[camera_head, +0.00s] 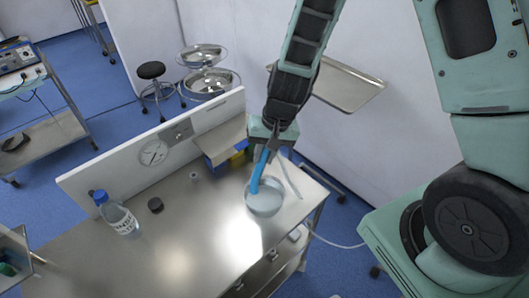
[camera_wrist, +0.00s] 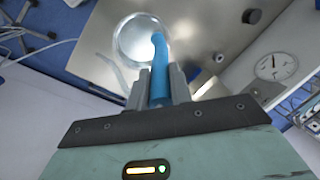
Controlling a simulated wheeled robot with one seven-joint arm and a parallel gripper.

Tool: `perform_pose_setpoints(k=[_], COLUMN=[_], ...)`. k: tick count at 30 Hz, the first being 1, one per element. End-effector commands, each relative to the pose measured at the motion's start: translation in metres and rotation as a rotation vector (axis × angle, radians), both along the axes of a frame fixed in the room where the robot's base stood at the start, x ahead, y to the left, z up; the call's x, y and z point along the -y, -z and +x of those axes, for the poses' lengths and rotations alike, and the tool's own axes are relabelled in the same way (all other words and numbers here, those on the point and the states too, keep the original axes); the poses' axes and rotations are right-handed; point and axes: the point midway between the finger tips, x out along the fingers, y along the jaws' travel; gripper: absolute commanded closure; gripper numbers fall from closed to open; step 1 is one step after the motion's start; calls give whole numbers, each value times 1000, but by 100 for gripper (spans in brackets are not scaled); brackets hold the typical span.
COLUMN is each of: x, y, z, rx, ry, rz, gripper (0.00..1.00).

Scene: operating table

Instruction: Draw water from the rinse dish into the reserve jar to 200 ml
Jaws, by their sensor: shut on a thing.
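My gripper (camera_head: 271,146) is shut on a blue suction wand (camera_head: 260,170) above the right part of the steel table. The wand slants down with its lower end in the round rinse dish (camera_head: 277,207). In the wrist view, my gripper (camera_wrist: 160,90) holds the blue wand (camera_wrist: 159,62), whose bent tip reaches over the dish (camera_wrist: 128,42). I cannot tell how deep the tip sits in the water. A clear tube (camera_head: 290,177) hangs beside the wand. I cannot make out the reserve jar or its level for certain.
A blue-capped bottle (camera_head: 117,217) and a dark round cap (camera_head: 155,205) stand on the left of the steel table (camera_head: 190,240). A white back panel with a gauge (camera_head: 153,153) edges the far side. Blue and yellow boxes (camera_head: 238,158) stand behind the dish. The table's middle is clear.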

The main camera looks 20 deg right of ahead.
Motion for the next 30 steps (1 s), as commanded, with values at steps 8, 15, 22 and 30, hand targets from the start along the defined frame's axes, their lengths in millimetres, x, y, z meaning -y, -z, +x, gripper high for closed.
perform_pose_setpoints(k=[8, 15, 22, 30], x=[0, 0, 0, 0], y=[0, 10, 21, 34], z=[0, 0, 0, 0], rx=[0, 0, 0, 0], ry=[0, 1, 1, 1], rz=[0, 0, 0, 0], gripper=[100, 100, 100, 100])
